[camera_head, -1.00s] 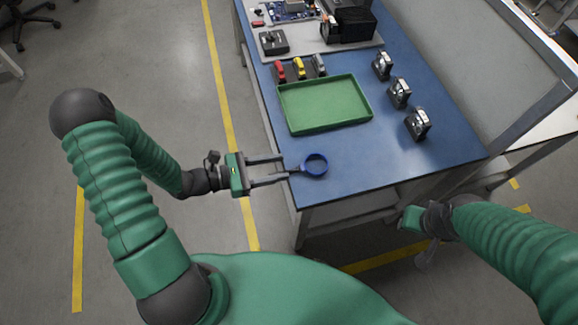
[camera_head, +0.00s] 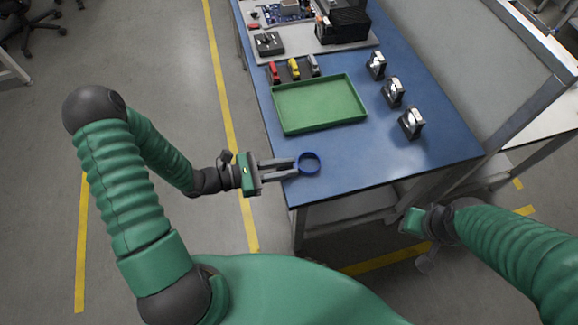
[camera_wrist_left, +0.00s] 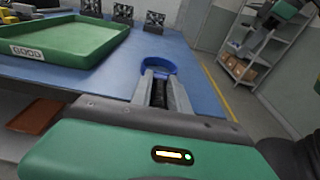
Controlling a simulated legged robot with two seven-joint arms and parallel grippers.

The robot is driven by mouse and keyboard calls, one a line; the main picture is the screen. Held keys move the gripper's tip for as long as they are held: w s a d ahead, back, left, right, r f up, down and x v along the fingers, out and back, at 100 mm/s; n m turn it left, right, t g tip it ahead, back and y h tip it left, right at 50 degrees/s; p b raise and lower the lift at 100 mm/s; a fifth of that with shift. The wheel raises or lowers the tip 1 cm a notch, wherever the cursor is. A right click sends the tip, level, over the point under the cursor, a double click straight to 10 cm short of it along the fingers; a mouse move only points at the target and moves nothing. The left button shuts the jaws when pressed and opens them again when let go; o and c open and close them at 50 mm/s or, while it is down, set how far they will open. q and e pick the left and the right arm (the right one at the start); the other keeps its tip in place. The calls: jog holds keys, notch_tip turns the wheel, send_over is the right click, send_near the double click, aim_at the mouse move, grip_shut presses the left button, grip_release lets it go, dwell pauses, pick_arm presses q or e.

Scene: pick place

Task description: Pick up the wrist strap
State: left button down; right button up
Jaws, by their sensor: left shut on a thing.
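The wrist strap (camera_head: 309,163) is a blue ring near the front left corner of the blue table (camera_head: 360,168). In the left wrist view the strap (camera_wrist_left: 160,66) shows just beyond my left fingertips. My left gripper (camera_head: 294,168) reaches in over the table edge from the left, its fingers close together and shut on the near side of the strap. In the left wrist view the fingers (camera_wrist_left: 160,80) point straight at the ring. Whether the strap touches the tabletop I cannot tell. My right gripper (camera_head: 412,222) is by the table's front side, its fingers not clearly visible.
A green tray (camera_head: 281,119) lies behind the strap; its label reads GOOD in the left wrist view (camera_wrist_left: 27,52). Red, yellow and grey items (camera_head: 293,69) stand behind it. Several black-and-silver devices (camera_head: 411,123) line the right side. The tabletop right of the strap is clear.

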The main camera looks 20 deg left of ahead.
pick_arm(q)
jog(key=shift+d+r, duration=0.1)
jog(key=shift+d, duration=0.15)
jog(key=shift+w+r, duration=0.1)
jog(key=shift+r, duration=0.25)
jog(key=a+r, duration=0.1)
jog(key=r+p, duration=0.1)
jog(key=shift+w+a+r, duration=0.15)
jog(key=shift+a+r, duration=0.15)
jog(key=shift+a, duration=0.1)
jog(key=w+a+r, duration=0.1)
jog(key=w+a, duration=0.6)
jog(key=a, duration=0.5)
jog(key=shift+w+a+r, duration=0.15)
jog(key=shift+a+r, duration=0.05)
jog(key=shift+a, duration=0.2)
pick_arm(e)
jog(key=shift+r, duration=0.6)
jog(key=shift+d, duration=0.1)
